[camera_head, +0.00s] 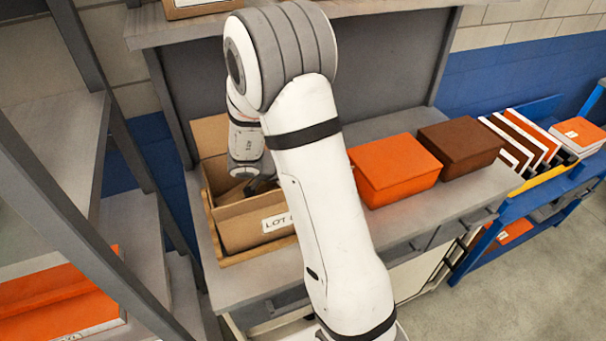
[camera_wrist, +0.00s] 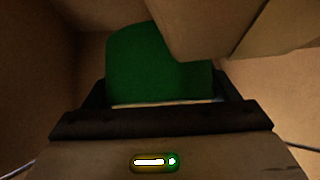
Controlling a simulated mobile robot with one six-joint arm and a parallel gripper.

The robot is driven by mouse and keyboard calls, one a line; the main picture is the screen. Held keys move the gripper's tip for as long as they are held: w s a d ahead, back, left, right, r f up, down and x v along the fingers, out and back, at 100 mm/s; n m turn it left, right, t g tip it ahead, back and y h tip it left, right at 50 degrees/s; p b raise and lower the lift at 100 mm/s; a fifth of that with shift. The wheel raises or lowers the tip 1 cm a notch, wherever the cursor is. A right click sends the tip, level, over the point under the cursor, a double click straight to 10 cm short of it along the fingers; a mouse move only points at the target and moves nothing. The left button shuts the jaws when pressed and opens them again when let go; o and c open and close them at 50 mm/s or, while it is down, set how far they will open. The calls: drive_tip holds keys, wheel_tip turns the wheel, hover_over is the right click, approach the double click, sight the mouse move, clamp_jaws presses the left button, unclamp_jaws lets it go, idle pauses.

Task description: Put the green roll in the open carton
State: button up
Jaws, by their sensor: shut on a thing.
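The green roll (camera_wrist: 150,65) shows in the wrist view between the two dark fingers of my gripper (camera_wrist: 160,95), which is shut on it. Cardboard surfaces surround the roll on several sides in that view. The open carton (camera_head: 240,226), brown cardboard with a label on its front, stands on the grey bench in the head view. My gripper (camera_head: 262,186) reaches down into the carton's opening there. The roll is hidden in the head view by my arm and the carton. I cannot tell whether the roll touches the carton's floor.
An orange box (camera_head: 395,172) and a brown box (camera_head: 462,147) stand on the bench right of the carton. A raised carton flap (camera_head: 209,135) stands behind my wrist. A shelf frame (camera_head: 60,200) is close on the left. Bare bench (camera_head: 425,210) lies in front of the boxes.

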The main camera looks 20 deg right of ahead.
drive_tip(key=shift+f, duration=0.2)
drive_tip(key=o, duration=0.9)
drive_tip(key=shift+o, duration=0.2)
drive_tip(key=shift+r, duration=0.5)
drive_tip(key=v, duration=1.2)
drive_tip(key=shift+r, duration=0.1)
